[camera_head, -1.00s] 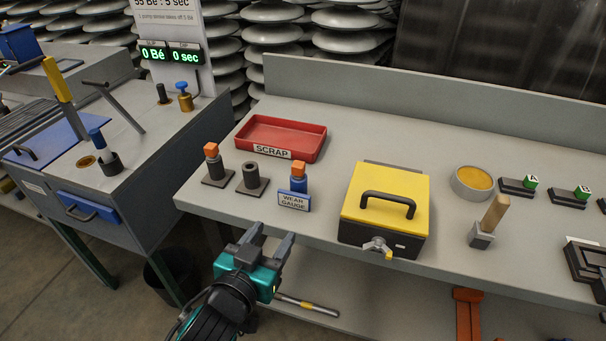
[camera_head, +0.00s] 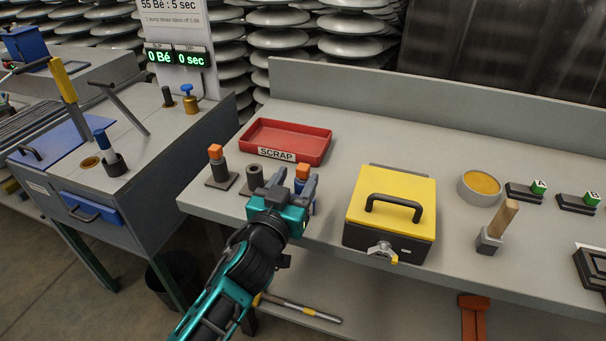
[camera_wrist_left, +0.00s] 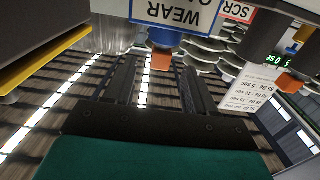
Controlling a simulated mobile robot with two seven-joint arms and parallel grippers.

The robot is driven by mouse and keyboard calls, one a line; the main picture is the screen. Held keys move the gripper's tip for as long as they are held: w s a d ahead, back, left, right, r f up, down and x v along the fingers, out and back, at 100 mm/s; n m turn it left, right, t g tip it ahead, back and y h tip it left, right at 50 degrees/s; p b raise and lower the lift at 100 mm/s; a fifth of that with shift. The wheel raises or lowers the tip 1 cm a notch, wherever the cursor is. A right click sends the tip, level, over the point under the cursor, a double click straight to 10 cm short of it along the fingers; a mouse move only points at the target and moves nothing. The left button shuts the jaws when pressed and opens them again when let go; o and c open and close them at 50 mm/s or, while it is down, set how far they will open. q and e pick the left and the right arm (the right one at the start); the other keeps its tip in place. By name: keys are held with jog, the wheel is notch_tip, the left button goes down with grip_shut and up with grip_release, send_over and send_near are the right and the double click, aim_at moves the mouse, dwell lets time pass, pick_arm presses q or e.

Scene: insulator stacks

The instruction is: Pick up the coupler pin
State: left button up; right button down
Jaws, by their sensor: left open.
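No part is labelled as the coupler pin. An orange-topped dark pin (camera_head: 216,155) stands upright in a black-based holder at the bench's left end. A blue orange-topped piece (camera_head: 303,171) stands behind the "WEAR GAUGE" plate, partly hidden by my left gripper. In the left wrist view its orange top (camera_wrist_left: 161,62) appears upside down, between and beyond the fingers, below the gauge plate (camera_wrist_left: 178,10). My left gripper (camera_head: 295,180) is open and empty, its fingers at the bench's front edge by the gauge. My right gripper is not in view.
A dark hollow holder (camera_head: 254,176) stands between the two orange-topped pieces. A red SCRAP tray (camera_head: 318,148) lies behind. A yellow-lidded box (camera_head: 398,187) stands close on the right. A wooden-handled tool (camera_head: 507,214) stands farther right. A rod (camera_head: 305,309) lies on the lower shelf.

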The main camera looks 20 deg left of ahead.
aim_at(301, 174)
pick_arm(q)
jog(key=w, duration=0.4)
jog(key=shift+w+d+f, duration=0.1)
jog(key=shift+w+f, duration=0.1)
grip_shut()
dwell(0.3)
